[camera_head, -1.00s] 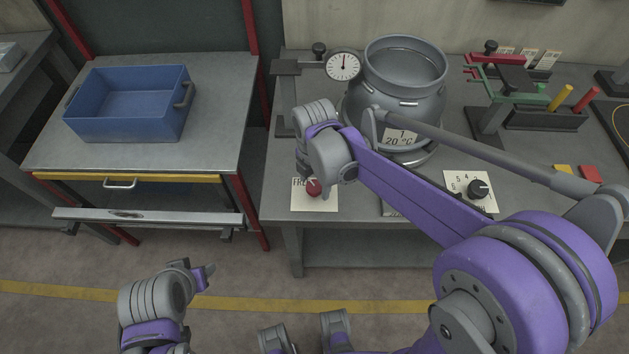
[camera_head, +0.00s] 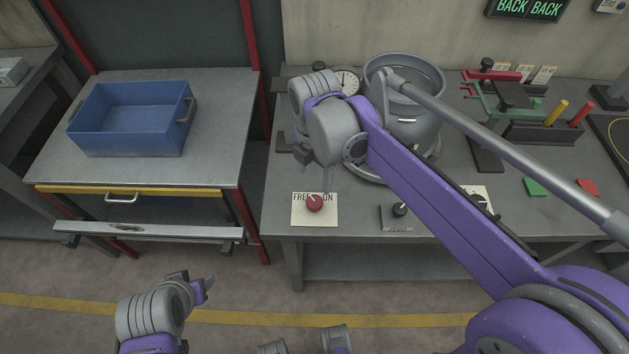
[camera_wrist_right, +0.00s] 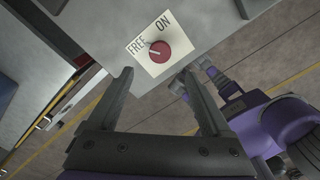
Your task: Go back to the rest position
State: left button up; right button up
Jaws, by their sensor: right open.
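The jaws are open and empty. In the right wrist view, the open fingers (camera_wrist_right: 157,73) stand apart with the red knob (camera_wrist_right: 159,51) beyond their tips; they look clear of it. My left gripper (camera_head: 201,289) is low at the left, in front of the bench; its finger gap is too small to read.
A black knob (camera_head: 400,209) is right of the red one. A blue bin (camera_head: 130,137) sits on the left table. A green clamp rig stands at the right. The floor in front is clear.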

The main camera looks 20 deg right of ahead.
jog(key=shift+r, duration=0.2)
dwell(0.4)
jog(key=s+d+f+m+t+p, duration=0.1)
jog(key=s+d+f+m+t, duration=0.1)
jog(key=s+m, duration=0.5)
jog(key=s+d+f+m+t+p, duration=0.2)
jog(key=s+m, duration=0.5)
jog(key=m, duration=1)
jog(key=shift+d+t, duration=0.7)
jog(key=shift+d, duration=0.45)
